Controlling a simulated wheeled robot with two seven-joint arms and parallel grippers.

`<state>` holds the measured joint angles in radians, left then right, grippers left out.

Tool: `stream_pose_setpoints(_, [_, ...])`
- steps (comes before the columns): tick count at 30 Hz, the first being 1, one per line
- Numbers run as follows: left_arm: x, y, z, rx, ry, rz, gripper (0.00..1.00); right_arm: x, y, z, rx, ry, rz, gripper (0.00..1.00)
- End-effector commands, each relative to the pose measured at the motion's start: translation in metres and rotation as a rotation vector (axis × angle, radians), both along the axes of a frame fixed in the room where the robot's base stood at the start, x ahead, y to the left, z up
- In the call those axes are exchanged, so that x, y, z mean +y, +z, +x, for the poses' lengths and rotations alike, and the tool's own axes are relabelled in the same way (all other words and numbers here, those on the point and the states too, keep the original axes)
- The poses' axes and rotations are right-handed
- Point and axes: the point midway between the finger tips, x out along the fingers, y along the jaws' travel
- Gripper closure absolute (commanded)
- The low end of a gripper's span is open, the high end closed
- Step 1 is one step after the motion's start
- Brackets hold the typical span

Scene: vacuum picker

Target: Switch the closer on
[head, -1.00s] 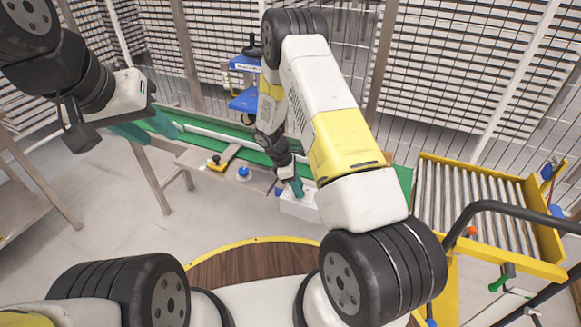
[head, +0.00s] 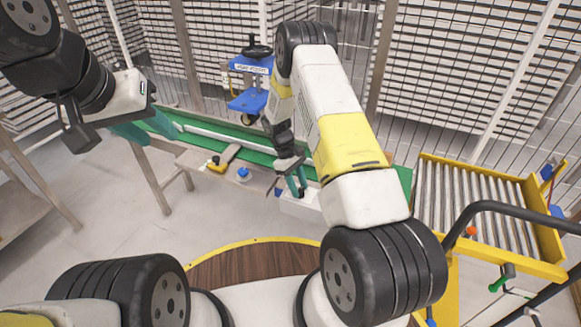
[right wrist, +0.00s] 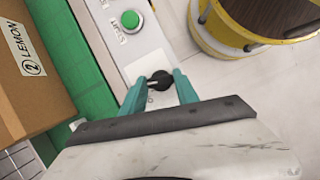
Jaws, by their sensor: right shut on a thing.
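A small black knob (right wrist: 160,80) stands on a white control panel (right wrist: 97,12) in the right wrist view. A green button (right wrist: 130,20) marked START is further up the same panel. In the head view the white control box (head: 300,207) is below my right gripper (head: 296,182). In the right wrist view the teal fingers of my right gripper (right wrist: 160,88) are on either side of the knob, shut on it. The knob is hidden in the head view. My left gripper (head: 145,128) hangs at the left, its teal fingers apart and empty.
A green conveyor (head: 230,128) runs behind the box. A brown carton (right wrist: 30,65) labelled LEMON lies beside the panel. A blue machine with a handwheel (head: 250,85) stands behind. A yellow roller table (head: 470,200) is at right. A blue button (head: 243,173) is left of the box.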

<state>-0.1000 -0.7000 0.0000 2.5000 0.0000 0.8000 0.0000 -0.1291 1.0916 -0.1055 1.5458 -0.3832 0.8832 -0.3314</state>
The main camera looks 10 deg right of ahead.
Motion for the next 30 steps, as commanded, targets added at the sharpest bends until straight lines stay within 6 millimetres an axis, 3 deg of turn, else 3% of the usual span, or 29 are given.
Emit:
stream_pose_setpoints(9, [0.0, 0.0, 0.0, 0.0, 0.0, 0.0, 0.64, -0.0004, 0.0007, 0.0016, -0.002, -0.128, 0.0, 1.0])
stream_pose_setpoints(25, [0.0, 0.0, 0.0, 0.0, 0.0, 0.0, 0.64, -0.0006, 0.001, 0.0018, -0.003, -0.154, 0.0, 1.0])
stream_pose_setpoints(26, [0.0, 0.0, 0.0, 0.0, 0.0, 0.0, 0.64, -0.0006, 0.001, 0.0018, -0.003, -0.154, 0.0, 0.62])
stream_pose_setpoints(29, [0.0, 0.0, 0.0, 0.0, 0.0, 0.0, 0.64, -0.0006, 0.0009, 0.0016, -0.003, -0.154, 0.0, 0.42])
stream_pose_setpoints(30, [0.0, 0.0, 0.0, 0.0, 0.0, 0.0, 0.64, -0.0007, 0.0008, 0.0015, -0.003, -0.153, 0.0, 0.42])
